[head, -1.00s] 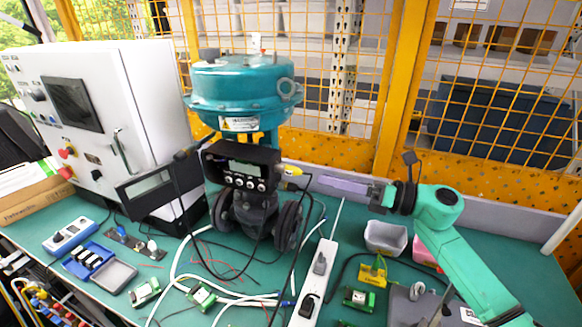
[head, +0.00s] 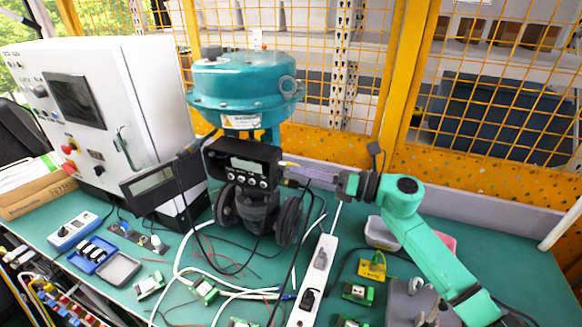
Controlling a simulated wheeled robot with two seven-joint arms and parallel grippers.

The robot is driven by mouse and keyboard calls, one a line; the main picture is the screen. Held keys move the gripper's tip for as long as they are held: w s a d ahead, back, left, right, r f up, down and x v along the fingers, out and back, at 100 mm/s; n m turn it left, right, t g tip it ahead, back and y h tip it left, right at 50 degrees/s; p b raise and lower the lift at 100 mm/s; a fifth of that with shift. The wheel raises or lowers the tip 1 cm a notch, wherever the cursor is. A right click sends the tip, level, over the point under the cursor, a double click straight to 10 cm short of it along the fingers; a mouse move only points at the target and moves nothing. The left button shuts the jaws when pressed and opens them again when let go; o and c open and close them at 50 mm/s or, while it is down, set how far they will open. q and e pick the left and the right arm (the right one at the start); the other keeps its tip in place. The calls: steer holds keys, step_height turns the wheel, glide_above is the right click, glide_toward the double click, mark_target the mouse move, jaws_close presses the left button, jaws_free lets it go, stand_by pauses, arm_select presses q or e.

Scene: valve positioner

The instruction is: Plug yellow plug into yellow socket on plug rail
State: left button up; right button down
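A small yellow piece (head: 286,164), which looks like the yellow plug, shows at the right side of the black positioner (head: 243,164) under the teal actuator. My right gripper (head: 297,170) reaches in from the right. Its pale fingers point left, and their tips are at or very close to the yellow piece. They partly cover it, and I cannot tell whether they touch or grip it. At the lower left edge is a row of coloured connectors (head: 60,312), perhaps the plug rail. I cannot make out a yellow socket there. My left gripper is not in view.
A white power strip (head: 325,246), white cables and several small green modules (head: 204,291) lie on the green bench. A grey bin (head: 381,234) stands below my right arm. A white control cabinet (head: 100,110) fills the left.

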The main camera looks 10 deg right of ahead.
steer(key=shift+b+v, duration=1.6)
steer(key=shift+v, duration=1.2)
steer(key=shift+r, duration=0.1)
steer(key=p+x, duration=0.3)
steer(key=x, duration=0.2)
